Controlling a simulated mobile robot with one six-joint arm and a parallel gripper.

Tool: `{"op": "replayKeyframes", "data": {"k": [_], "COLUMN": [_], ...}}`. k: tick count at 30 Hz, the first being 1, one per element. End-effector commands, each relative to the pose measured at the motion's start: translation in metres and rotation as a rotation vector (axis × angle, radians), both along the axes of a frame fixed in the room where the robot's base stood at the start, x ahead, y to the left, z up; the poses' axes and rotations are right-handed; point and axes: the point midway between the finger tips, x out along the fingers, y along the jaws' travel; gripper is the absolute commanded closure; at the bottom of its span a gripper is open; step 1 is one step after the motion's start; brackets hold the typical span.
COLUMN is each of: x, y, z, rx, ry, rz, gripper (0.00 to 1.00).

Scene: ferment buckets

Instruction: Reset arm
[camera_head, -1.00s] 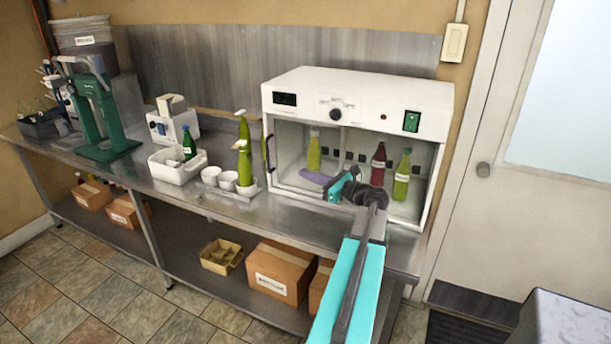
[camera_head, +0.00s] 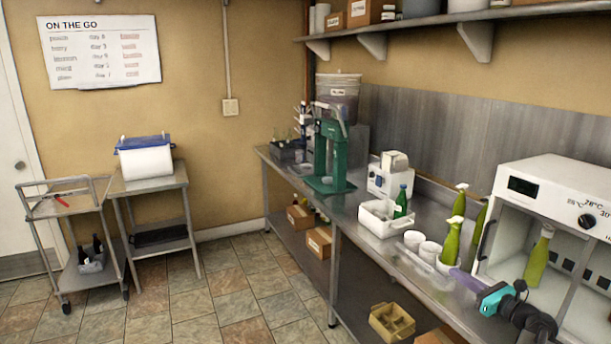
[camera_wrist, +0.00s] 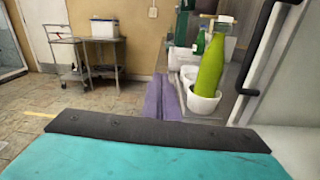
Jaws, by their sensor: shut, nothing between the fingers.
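My gripper (camera_head: 464,279) is at the lower right of the head view, above the front edge of the steel bench (camera_head: 362,235) and in front of the white cabinet (camera_head: 552,190). Its purple fingers also show in the wrist view (camera_wrist: 166,100), closed together with nothing between them. In the wrist view a green spray bottle (camera_wrist: 212,66) stands in a white cup just right of the fingers, apart from them. The cabinet's dark handle (camera_wrist: 262,50) is at the right of that view.
On the bench stand white cups (camera_head: 414,240), a white bin (camera_head: 384,219) with a green bottle (camera_head: 401,201), a white device (camera_head: 390,178) and a green press (camera_head: 326,160). A cart (camera_head: 83,240) and side table (camera_head: 150,184) stand at the left. The tiled floor between is open.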

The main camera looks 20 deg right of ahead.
Motion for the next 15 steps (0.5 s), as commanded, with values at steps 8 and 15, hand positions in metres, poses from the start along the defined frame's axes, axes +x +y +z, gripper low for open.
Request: {"op": "replayKeyframes", "data": {"k": [8, 15], "x": [0.067, 0.104], "y": [0.096, 0.186], "z": [-0.052, -0.105], "rx": [0.046, 0.061], "ry": [0.056, 0.141], "rz": [0.156, 0.294], "gripper": [1.00, 1.00]}}
